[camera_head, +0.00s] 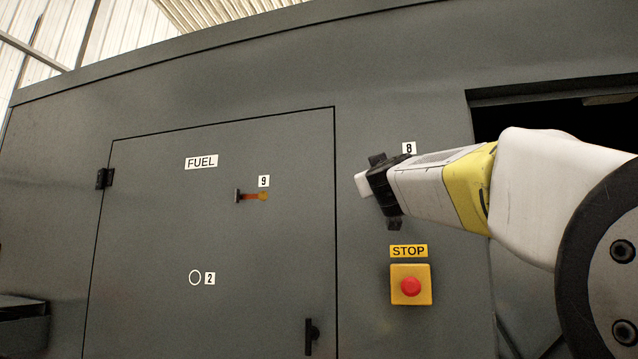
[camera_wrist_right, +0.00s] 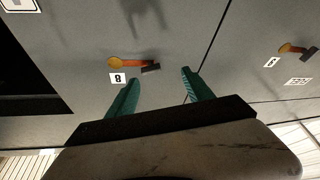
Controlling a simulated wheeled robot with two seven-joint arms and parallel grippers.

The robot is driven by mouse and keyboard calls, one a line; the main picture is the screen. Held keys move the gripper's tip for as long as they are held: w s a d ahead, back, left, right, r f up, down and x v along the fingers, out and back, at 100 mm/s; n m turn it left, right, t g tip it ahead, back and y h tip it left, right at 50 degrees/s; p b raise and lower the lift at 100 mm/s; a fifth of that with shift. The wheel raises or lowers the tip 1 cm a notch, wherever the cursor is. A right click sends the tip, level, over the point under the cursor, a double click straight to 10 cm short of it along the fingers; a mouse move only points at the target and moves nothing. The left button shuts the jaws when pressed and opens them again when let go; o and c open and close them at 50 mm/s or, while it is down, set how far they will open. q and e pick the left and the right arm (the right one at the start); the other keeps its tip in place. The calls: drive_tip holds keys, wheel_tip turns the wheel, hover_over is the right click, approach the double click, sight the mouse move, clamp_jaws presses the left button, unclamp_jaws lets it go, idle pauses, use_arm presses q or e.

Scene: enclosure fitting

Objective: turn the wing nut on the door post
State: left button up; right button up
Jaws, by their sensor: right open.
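The fitting by label 8 shows in the right wrist view as an orange arm with a rounded end (camera_wrist_right: 130,64) and a dark crosspiece (camera_wrist_right: 150,68). It is on the grey panel beside the door seam, and I take it as the wing nut. In the head view my right gripper (camera_head: 374,188) hides it. In the wrist view my right gripper (camera_wrist_right: 161,76) is open, with its two teal fingers apart and pointing at the panel. The fitting lies ahead of them, nearer the left finger, with its dark end toward the gap. Contact is not visible. My left gripper is out of view.
A similar orange fitting (camera_head: 252,196) by label 9 is on the FUEL door (camera_head: 150,240). A red STOP button (camera_head: 411,287) on a yellow box sits below my right gripper. A dark opening (camera_head: 540,115) is at right. A black handle (camera_head: 311,335) is low on the door.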

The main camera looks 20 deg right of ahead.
drive_tip(key=w+d+r+h, duration=0.1)
drive_tip(key=w+d+r, duration=0.3)
drive_tip(key=w, duration=0.2)
drive_tip(key=shift+w+d+m, duration=0.15)
drive_tip(key=shift+m, duration=0.15)
drive_tip(key=shift+c, duration=0.4)
clamp_jaws()
